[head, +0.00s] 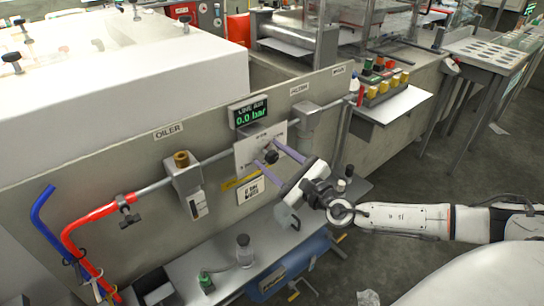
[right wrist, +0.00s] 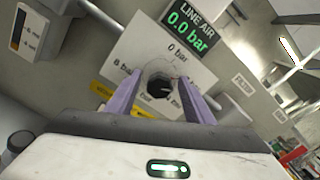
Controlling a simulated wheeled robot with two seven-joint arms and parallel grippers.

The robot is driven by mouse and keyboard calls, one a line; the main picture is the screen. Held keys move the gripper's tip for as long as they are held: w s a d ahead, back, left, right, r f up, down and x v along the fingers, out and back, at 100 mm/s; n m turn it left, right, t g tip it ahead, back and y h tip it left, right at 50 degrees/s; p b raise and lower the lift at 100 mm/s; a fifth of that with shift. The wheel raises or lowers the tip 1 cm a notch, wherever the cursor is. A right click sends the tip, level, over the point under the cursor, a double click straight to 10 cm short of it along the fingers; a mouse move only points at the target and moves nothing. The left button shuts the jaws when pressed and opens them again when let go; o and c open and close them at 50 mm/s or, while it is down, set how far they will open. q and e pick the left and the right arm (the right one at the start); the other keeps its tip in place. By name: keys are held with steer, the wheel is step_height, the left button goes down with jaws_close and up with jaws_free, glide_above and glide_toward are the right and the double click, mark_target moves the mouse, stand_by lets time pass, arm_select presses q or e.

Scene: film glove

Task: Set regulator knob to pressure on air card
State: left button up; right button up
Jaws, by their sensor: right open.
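The dark regulator knob (head: 271,156) sits on a white dial plate (head: 247,156) on the grey wall panel. In the right wrist view the knob (right wrist: 160,88) shows between my fingers, with bar marks around it on the plate (right wrist: 134,45). My right gripper (head: 266,152) is open, its two purple fingers reaching to either side of the knob. I cannot tell whether they touch it. The line air display (head: 248,113) above reads 0.0 bar. A small white card (head: 251,190) with dark print hangs below the plate; its print is too small to read. My left gripper is not in view.
An oiler unit (head: 187,180) and a red hose (head: 88,222) are to the left. A shelf with a clear bottle (head: 244,250) and a green-capped bottle (head: 206,282) lies below. A box of yellow and red buttons (head: 382,83) stands to the right.

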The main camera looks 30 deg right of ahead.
steer(key=shift+w, duration=0.1)
steer(key=c, duration=1)
steer(key=shift+c, duration=0.2)
steer(key=shift+f, duration=0.1)
